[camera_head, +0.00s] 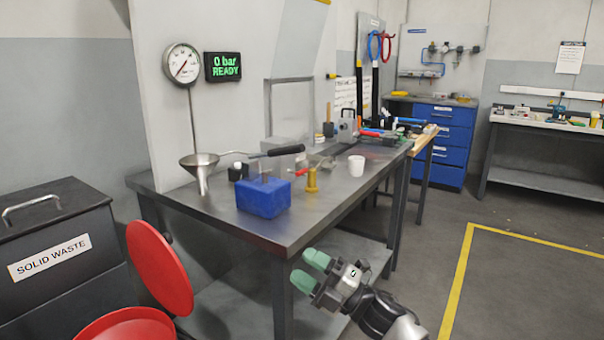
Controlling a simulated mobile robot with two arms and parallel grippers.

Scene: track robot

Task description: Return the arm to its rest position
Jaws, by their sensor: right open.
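My right gripper (313,272) has green fingertips and shows at the bottom middle, in front of the near corner of the metal workbench (330,212). Its two fingertips are apart with nothing between them, so it is open and empty. My right arm (385,312) comes in from the bottom edge, right of the middle. In the picture the gripper is below and to the right of the blue block (263,197) on the bench. My left gripper is not in view.
On the bench stand a funnel (200,167), a brass piece (312,181) and a white cup (356,165). A solid waste bin (62,240) and a red lid (160,267) stand at left. Open floor (535,275) with a yellow line lies at right.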

